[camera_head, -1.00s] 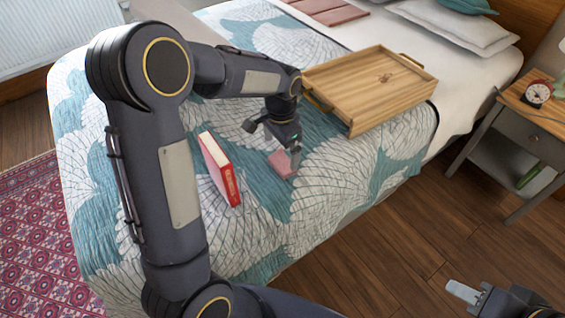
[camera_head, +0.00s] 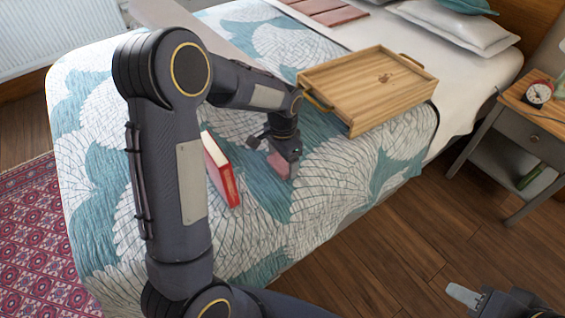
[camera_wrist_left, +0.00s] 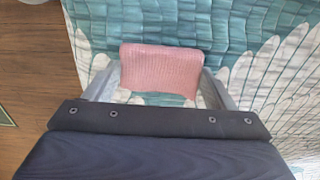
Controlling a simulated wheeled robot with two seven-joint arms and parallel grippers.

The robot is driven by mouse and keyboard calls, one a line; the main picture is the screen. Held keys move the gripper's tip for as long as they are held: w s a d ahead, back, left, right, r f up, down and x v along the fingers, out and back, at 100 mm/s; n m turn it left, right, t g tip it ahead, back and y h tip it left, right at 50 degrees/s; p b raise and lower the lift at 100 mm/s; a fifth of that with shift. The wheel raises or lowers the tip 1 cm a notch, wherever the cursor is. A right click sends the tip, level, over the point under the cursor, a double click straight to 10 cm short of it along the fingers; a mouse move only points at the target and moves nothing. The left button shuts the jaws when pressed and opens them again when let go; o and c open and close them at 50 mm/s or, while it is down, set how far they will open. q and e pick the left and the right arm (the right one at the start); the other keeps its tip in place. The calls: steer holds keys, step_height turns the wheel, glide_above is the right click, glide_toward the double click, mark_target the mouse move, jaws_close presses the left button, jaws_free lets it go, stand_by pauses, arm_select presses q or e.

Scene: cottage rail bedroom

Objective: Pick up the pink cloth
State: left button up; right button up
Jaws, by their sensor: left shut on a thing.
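The pink cloth (camera_wrist_left: 162,70) is a small ribbed piece seen in the left wrist view between the two grey fingers of my left gripper (camera_wrist_left: 158,88). The fingers are at its left and right sides and shut on it. In the head view the left gripper (camera_head: 284,172) is low over the bed, and a little of the cloth (camera_head: 278,162) shows behind the fingers. Whether the cloth is off the quilt is hard to tell. My right gripper (camera_head: 463,295) shows only partly at the bottom right, away from the bed; its opening is unclear.
A wooden tray (camera_head: 375,85) with handles lies behind and to the right. A nightstand (camera_head: 520,135) with a red clock (camera_head: 538,93) stands beside the bed. Quilt in front is clear.

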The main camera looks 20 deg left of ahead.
mark_target(283, 160)
arm_select(q)
steer(key=shift+r, duration=0.1)
steer(key=shift+c, duration=0.2)
steer(key=shift+r, duration=0.5)
step_height(283, 160, up, 3)
steer(key=shift+d+f+p, duration=0.1)
steer(key=shift+f+p, duration=0.1)
steer(key=shift+p, duration=0.2)
steer(key=s+d+r+p, duration=0.1)
steer(key=s+d+r, duration=0.3)
steer(key=d+r, duration=0.5)
steer(key=d, duration=0.4)
steer(key=shift+s+r, duration=0.15)
steer(key=shift+s, duration=0.05)
steer(key=shift+d, duration=0.1)
